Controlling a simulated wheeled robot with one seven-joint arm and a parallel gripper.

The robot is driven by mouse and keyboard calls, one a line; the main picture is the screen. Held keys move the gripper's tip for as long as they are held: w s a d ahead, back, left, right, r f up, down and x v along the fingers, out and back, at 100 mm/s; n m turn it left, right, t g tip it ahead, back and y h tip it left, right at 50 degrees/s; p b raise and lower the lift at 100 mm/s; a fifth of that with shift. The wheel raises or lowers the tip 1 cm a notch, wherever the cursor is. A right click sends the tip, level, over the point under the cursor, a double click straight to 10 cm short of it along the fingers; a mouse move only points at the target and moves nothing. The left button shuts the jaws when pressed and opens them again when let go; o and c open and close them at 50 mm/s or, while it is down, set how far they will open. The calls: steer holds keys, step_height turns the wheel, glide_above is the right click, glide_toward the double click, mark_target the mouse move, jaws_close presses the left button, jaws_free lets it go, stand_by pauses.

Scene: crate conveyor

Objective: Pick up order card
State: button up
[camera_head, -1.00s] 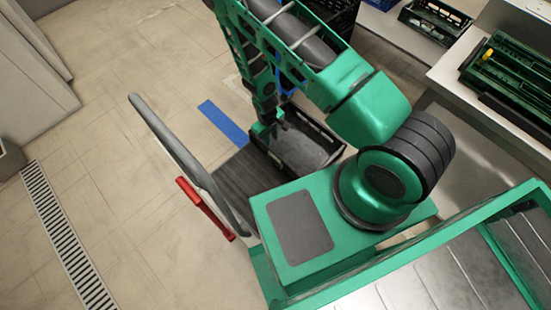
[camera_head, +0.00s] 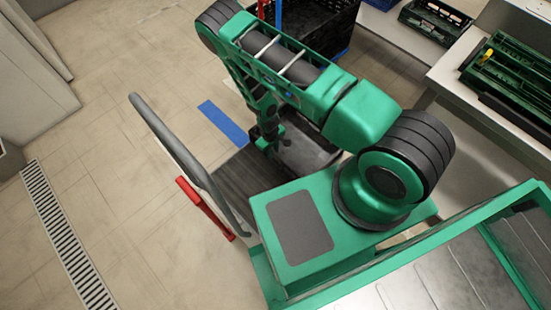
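No order card can be made out in the head view. My gripper (camera_head: 272,143) is at the lower end of my green arm, beside or over the left part of a dark open crate (camera_head: 325,150). The fingers are small, dark and partly covered by the arm, so I cannot tell whether they are open or hold anything. The crate stands on a dark ribbed platform (camera_head: 232,185), and my arm hides part of its inside.
A grey rail (camera_head: 170,145) and a red bar (camera_head: 203,206) stand left of the platform. A black crate (camera_head: 345,22) is at the top. Green crates (camera_head: 500,85) and (camera_head: 420,22) are on steel tables at right. The tiled floor at left is clear, with a blue strip (camera_head: 222,122).

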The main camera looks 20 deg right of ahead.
steer(key=shift+f, duration=1.1)
jaws_close()
steer(key=shift+r, duration=0.1)
